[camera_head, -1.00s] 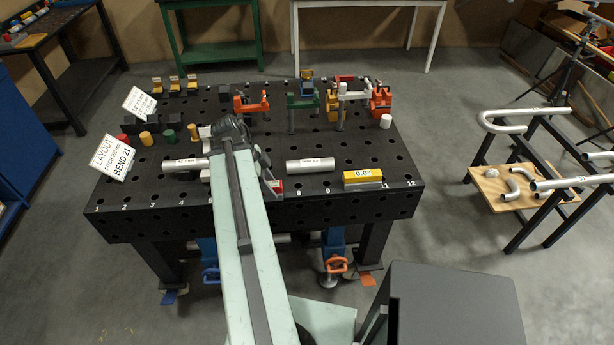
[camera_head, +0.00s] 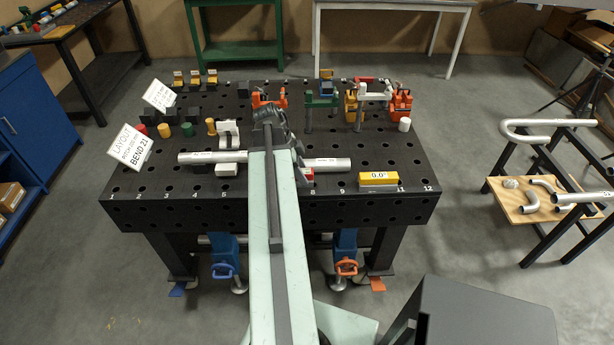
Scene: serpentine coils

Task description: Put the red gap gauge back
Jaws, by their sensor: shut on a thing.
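A small red piece, the red gap gauge (camera_head: 309,176), shows at the tip of my gripper (camera_head: 303,178), just in front of the right silver tube. Most of it is hidden by my arm and gripper. My gripper is seen from behind and is shut on the gauge; the fingertips are hard to make out. The left silver tube (camera_head: 200,157) lies at a grey clamp (camera_head: 228,140), and the right silver tube (camera_head: 333,164) lies in line with it. My arm hides the stretch between them.
The black holed table (camera_head: 385,205) carries a yellow level (camera_head: 378,179) reading 0.0° at front right. Orange, green and white clamps (camera_head: 375,95) stand behind. Coloured pegs (camera_head: 187,130) and a layout sign (camera_head: 130,147) are at the left. A pipe rack (camera_head: 540,200) stands right.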

